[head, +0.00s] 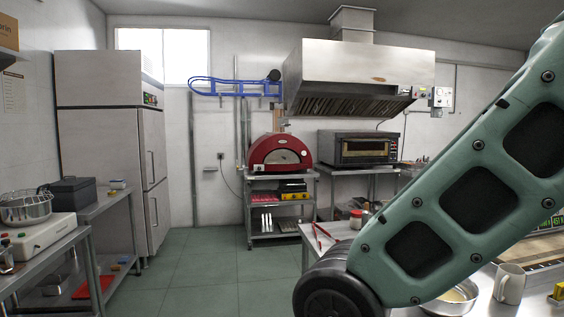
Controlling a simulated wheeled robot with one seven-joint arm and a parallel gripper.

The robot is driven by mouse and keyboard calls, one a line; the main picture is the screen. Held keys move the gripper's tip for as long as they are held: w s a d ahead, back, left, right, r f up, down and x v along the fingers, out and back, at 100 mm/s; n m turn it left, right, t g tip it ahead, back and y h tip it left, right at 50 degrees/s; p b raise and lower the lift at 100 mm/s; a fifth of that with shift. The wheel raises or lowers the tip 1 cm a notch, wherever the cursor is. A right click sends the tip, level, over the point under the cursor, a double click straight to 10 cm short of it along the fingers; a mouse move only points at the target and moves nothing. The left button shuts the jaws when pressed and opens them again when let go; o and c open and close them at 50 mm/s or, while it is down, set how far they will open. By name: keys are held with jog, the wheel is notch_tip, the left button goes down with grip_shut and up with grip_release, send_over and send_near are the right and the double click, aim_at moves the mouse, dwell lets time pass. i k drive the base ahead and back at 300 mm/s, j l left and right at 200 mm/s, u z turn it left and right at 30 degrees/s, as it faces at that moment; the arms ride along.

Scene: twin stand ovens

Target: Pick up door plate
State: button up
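A red dome-shaped oven (265,146) stands on a metal stand by the back wall. Its arched front (281,157) shows a grey, plate-like area, but it is too small to tell whether this is a separate door plate. A second, boxy dark oven (358,147) stands to its right on another stand. I cannot clearly make out a door plate elsewhere. My green arm fills the right side and hides part of the near table. My gripper is outside the view.
A steel table (397,296) with a mug (509,284) and a metal bowl (456,298) is near at right. A tall steel cabinet (103,130) and a side table (46,250) stand at left. The green tiled floor (196,265) between them is clear.

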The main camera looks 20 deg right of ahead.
aim_at(281, 156)
jog(key=i+j, duration=0.2)
jog(key=j, duration=0.15)
jog(key=i+j, duration=0.15)
jog(key=j, duration=0.2)
jog(key=i+j, duration=0.3)
jog(key=i, duration=0.15)
jog(key=i+j, duration=0.25)
jog(key=i, duration=0.15)
jog(key=i+j, duration=0.3)
jog(key=i, duration=0.15)
jog(key=i+z, duration=0.15)
jog(key=i, duration=0.85)
jog(key=i+z, duration=0.2)
jog(key=i, duration=0.8)
jog(key=i+j+z, duration=0.1)
jog(key=i, duration=0.9)
jog(key=i+j, duration=0.15)
jog(key=i, duration=0.9)
jog(key=i+l+z, duration=0.2)
jog(key=i+z, duration=0.6)
jog(key=i, duration=0.25)
jog(key=i+j+z, duration=0.1)
jog(key=i+z, duration=0.3)
jog(key=i, duration=0.15)
